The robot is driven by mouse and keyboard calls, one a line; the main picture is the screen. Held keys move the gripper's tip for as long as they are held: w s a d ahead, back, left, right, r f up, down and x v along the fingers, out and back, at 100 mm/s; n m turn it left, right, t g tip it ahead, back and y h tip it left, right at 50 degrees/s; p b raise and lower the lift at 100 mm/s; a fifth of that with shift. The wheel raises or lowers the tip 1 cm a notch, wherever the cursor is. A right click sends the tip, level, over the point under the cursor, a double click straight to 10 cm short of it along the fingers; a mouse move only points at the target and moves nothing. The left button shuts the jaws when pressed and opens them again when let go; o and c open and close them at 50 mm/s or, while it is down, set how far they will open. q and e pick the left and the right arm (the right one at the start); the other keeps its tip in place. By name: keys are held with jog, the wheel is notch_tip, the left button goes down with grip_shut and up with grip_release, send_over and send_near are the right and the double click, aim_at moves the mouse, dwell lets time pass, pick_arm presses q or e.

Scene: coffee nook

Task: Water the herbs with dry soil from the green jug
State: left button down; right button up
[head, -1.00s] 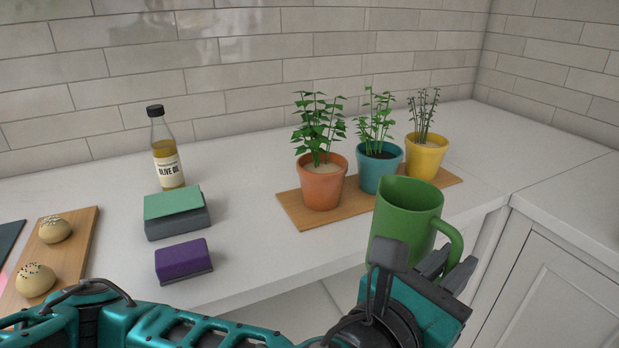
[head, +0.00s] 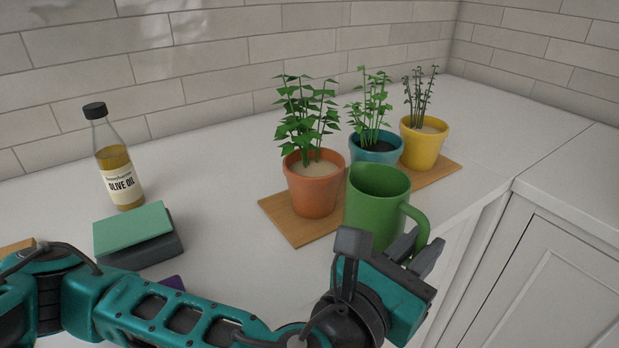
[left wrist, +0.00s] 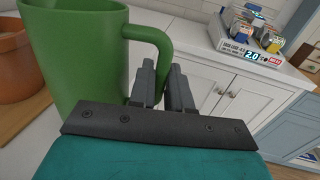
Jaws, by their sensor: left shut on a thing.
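My left gripper (head: 388,250) is shut on the handle of the green jug (head: 374,205) and holds it upright in front of the herb pots. The jug and its handle also show in the left wrist view (left wrist: 85,55). A terracotta pot (head: 313,190) holds a leafy herb in pale, dry-looking soil. A teal pot (head: 376,148) holds a herb in dark soil, its lower front hidden by the jug. A yellow pot (head: 421,148) holds a thin, greyish, sparse herb in pale soil. All stand on a wooden board (head: 287,226). My right gripper is not in view.
A tiled wall closes the back.

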aim_at(409, 207)
pick_arm(q)
jog(key=r+n, duration=0.1)
jog(key=w+r+n+p, duration=0.1)
jog(key=a+r+n, duration=0.1)
jog(key=shift+w+a+r+p, duration=0.1)
jog(key=shift+w+r+p, duration=0.2)
jog(key=shift+w+p, duration=0.1)
jog(key=shift+w+a+r+n+g, duration=0.15)
jog(key=shift+w+r+n+g, duration=0.1)
jog(key=shift+n+g, duration=0.15)
jog(key=shift+w+a+r+n+y+p, duration=0.15)
jog(key=shift+w+a+r+n+p, duration=0.05)
jog(key=shift+w+r+n+p, duration=0.2)
jog(key=shift+w+a+r+n+y+p, duration=0.2)
jog(key=shift+r+n, duration=0.1)
jog(key=shift+r, duration=0.15)
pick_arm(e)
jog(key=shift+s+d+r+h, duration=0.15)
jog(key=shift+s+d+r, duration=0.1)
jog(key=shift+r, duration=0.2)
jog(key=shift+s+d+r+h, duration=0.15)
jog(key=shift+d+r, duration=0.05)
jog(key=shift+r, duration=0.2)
pick_arm(q)
jog(key=shift+w+a+r+n+g+p, duration=0.15)
jog(key=shift+r+n+g+p, duration=0.2)
jog(key=shift+r, duration=0.2)
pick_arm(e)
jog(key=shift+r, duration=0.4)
